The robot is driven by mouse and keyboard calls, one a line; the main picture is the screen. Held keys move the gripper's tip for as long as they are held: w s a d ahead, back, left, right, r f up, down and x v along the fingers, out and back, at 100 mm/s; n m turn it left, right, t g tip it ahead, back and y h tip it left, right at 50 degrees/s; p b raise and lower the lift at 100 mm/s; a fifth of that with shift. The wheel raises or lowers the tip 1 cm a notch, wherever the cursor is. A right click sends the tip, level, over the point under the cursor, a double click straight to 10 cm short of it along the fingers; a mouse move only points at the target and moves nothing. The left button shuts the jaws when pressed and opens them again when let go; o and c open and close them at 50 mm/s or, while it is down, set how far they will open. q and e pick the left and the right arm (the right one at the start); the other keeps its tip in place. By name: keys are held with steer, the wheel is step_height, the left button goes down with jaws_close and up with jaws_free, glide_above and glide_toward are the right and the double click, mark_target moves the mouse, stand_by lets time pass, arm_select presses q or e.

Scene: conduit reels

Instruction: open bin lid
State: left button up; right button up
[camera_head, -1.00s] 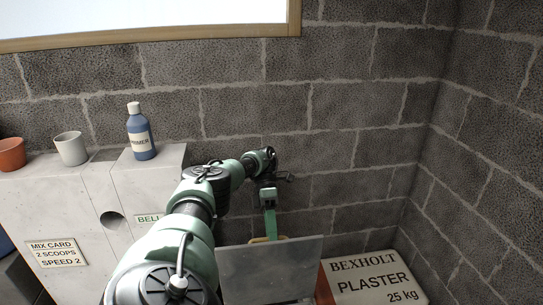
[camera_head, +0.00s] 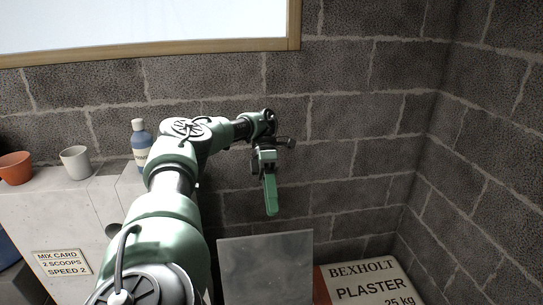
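The bin lid (camera_head: 266,270) is a flat grey panel at the bottom middle of the head view. It stands raised, its face toward me, and its lower part is cut off by the frame edge. My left gripper (camera_head: 270,200) hangs above the lid's top edge, apart from it, with its green fingers pointing down. The fingers overlap from this angle, so their gap cannot be seen, and nothing shows in them. The lid's handle and the bin's body are hidden or out of frame. My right gripper is not in view.
A plaster bag (camera_head: 368,285) lies right of the lid. A grey block wall stands behind and to the right. On the left, a pale ledge (camera_head: 50,215) holds a terracotta pot (camera_head: 15,168), a grey cup (camera_head: 75,163) and a blue primer bottle (camera_head: 140,145), partly behind my arm.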

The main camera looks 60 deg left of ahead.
arm_select(q)
step_height(320, 180, up, 3)
steer(key=shift+f, duration=0.1)
stand_by(0.5)
